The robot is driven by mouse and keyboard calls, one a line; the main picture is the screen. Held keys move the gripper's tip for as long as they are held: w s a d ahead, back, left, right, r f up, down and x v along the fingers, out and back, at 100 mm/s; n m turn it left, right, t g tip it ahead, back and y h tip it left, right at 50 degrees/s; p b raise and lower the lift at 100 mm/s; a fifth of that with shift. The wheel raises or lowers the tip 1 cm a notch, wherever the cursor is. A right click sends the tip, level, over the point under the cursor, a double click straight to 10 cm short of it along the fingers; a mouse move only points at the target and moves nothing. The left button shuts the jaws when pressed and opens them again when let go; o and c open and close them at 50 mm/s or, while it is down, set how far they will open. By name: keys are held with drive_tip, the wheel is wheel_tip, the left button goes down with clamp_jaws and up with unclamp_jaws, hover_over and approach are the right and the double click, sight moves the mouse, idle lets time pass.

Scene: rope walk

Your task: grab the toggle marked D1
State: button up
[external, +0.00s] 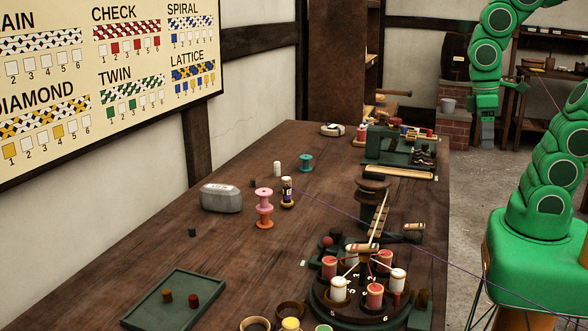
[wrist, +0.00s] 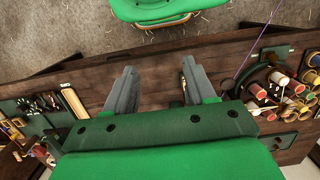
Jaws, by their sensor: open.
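No mark D1 can be read in either view, so I cannot tell which piece is the toggle. Two small peg-like pieces, one brown (external: 167,295) and one dark red (external: 193,301), stand in a green tray (external: 140,316) at the near left of the bench; their marks are too small to read. My gripper (external: 487,142) hangs to the right of the bench's far end in the external view, well away from the tray. In the wrist view my gripper (wrist: 158,70) has its two grey fingers wide apart, with nothing between them.
The bench (external: 235,250) holds a round spool stand (external: 350,318), a pink spool (external: 264,207), a teal spool (external: 306,162), a grey tin (external: 221,198) and a green rack (external: 390,145). A purple line (external: 440,255) crosses the bench's right edge. A pattern chart (external: 110,75) hangs left.

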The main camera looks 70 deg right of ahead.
drive_tip(key=w+d+f+n+t+h, duration=0.1)
drive_tip(key=w+d+f+t, duration=0.15)
drive_tip(key=w+d, duration=0.7)
drive_tip(key=w+d+f+n+t+h, duration=0.15)
drive_tip(key=w+t, duration=0.25)
drive_tip(key=w, duration=1.2)
drive_tip(key=w+d+f+t+h, duration=0.1)
drive_tip(key=w+d+t, duration=0.35)
drive_tip(key=w, duration=0.85)
drive_tip(key=w+d+f+n+y, duration=0.1)
drive_tip(key=w+f+n+y, duration=0.15)
drive_tip(key=w, duration=0.35)
drive_tip(key=n+y, duration=0.4)
drive_tip(key=y, duration=0.6)
approach(282, 203)
drive_tip(key=shift+w+a+r, duration=0.15)
drive_tip(key=shift+w+r, duration=0.2)
drive_tip(key=shift+r, duration=0.15)
drive_tip(key=shift+w+a+r, duration=0.15)
drive_tip(key=shift+w+r, duration=0.2)
drive_tip(key=shift+r, duration=0.2)
drive_tip(key=shift+a+f+t, duration=0.1)
drive_tip(key=shift+a+t, duration=0.2)
drive_tip(key=shift+w+a+f, duration=0.1)
drive_tip(key=shift+w+a, duration=0.05)
drive_tip(key=shift+a, duration=0.1)
drive_tip(key=shift+x, duration=3.5)
drive_tip(key=shift+w, duration=0.1)
clamp_jaws()
